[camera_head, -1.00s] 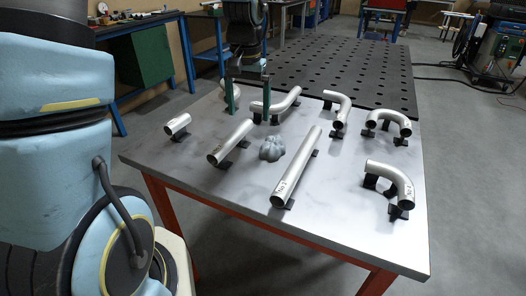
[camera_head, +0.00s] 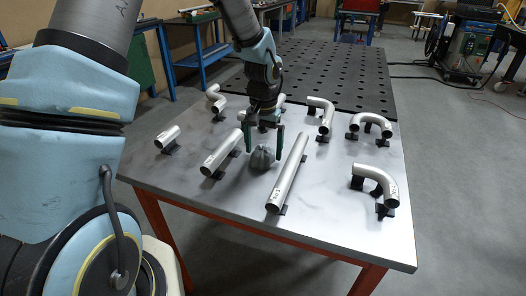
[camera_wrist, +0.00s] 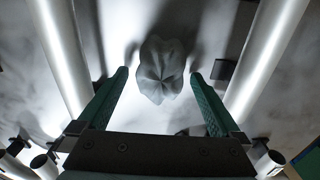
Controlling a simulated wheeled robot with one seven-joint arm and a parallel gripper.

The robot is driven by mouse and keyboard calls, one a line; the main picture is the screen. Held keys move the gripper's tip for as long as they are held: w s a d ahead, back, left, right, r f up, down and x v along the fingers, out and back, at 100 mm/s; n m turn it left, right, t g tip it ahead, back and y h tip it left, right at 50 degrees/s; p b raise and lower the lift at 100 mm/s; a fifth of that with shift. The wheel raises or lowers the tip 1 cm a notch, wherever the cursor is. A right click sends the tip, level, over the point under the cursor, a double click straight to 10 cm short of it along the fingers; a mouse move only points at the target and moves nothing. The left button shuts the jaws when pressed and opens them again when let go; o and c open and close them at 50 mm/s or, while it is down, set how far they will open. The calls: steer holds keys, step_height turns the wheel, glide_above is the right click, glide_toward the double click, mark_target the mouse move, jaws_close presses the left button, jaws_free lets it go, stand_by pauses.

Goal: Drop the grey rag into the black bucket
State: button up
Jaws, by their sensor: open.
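The grey rag (camera_head: 262,159) lies crumpled on the metal table between two straight pipes. My gripper (camera_head: 264,155) is open above it, with one green finger on each side of the rag in the head view. In the wrist view the rag (camera_wrist: 162,70) shows centred between and beyond the two open fingers (camera_wrist: 158,88). I cannot tell how far the fingertips are above the tabletop. The black bucket is not in view.
The table (camera_head: 320,223) bears several bent and straight pipes on black supports. A straight pipe (camera_head: 289,172) lies right of the rag, another (camera_head: 221,155) left of it. A U-shaped pipe (camera_head: 371,122) and an elbow (camera_head: 376,180) stand further right. A perforated dark table (camera_head: 340,75) is behind.

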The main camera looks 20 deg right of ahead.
mark_target(263, 148)
steer(key=shift+f, duration=0.65)
steer(key=c, duration=1.3)
step_height(263, 148, up, 10)
steer(key=shift+r+b, duration=0.1)
steer(key=shift+b, duration=1)
